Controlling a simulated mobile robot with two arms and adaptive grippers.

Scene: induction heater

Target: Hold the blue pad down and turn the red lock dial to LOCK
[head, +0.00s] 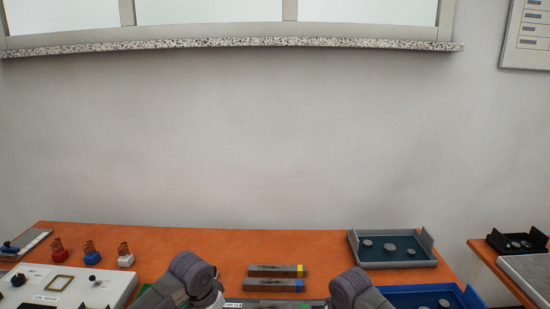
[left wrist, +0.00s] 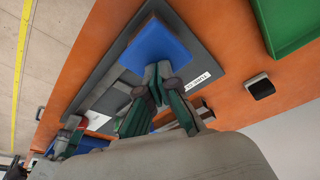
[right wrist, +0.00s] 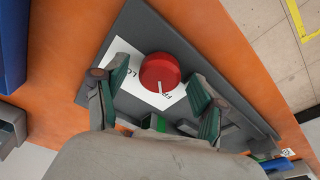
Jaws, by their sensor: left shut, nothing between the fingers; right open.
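The blue pad (left wrist: 158,45) is a flat square on a dark grey base plate (left wrist: 95,68) in the left wrist view. My left gripper (left wrist: 160,75) is shut and empty, its fingertips at the pad's near edge; I cannot tell whether they press on it. The red lock dial (right wrist: 160,72) is round, on a white label (right wrist: 122,60) with partly hidden lettering. Its white mark points toward the label's lower letters, which begin with F. My right gripper (right wrist: 157,84) is open, with one finger on either side of the dial, apparently not gripping it. Both grippers are out of the head view.
Two dark bars (head: 275,270) lie behind my arms. A grey tray (head: 398,263) with round pieces stands at the back right, a blue tray (head: 468,296) before it. A white panel (head: 100,284) and several coil pieces (head: 90,250) are at left. A green tray (left wrist: 284,40) is beside the base.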

